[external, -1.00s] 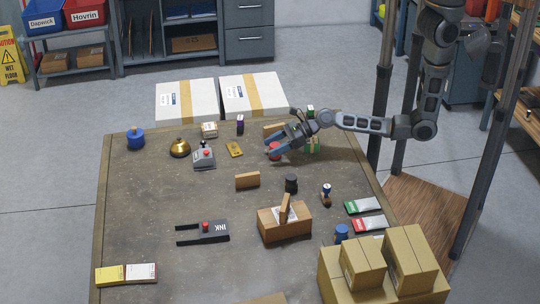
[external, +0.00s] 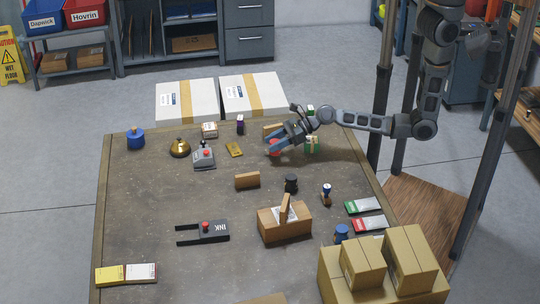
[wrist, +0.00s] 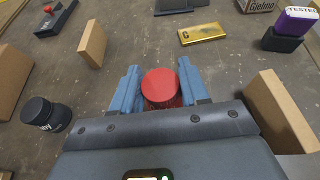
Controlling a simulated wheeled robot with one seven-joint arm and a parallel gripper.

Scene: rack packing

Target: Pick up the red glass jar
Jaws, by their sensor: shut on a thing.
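The red glass jar (wrist: 161,88) stands between the two blue fingers of my gripper (wrist: 160,86) in the wrist view. Its red lid faces the camera and its lower part is partly hidden by the gripper body. In the external view my gripper (external: 272,146) is at the back right of the table, with the red jar (external: 275,148) between its fingers and partly covered by them. The fingers are shut on the jar. The jar appears at table level; I cannot tell whether it touches the table.
A gold bar (wrist: 202,33) lies beyond the jar. A cardboard box (wrist: 280,108) stands close on the right of the gripper in the wrist view. A black jar (wrist: 46,114) and a tan block (wrist: 92,43) are to the left. A green box (external: 313,144) stands behind the gripper.

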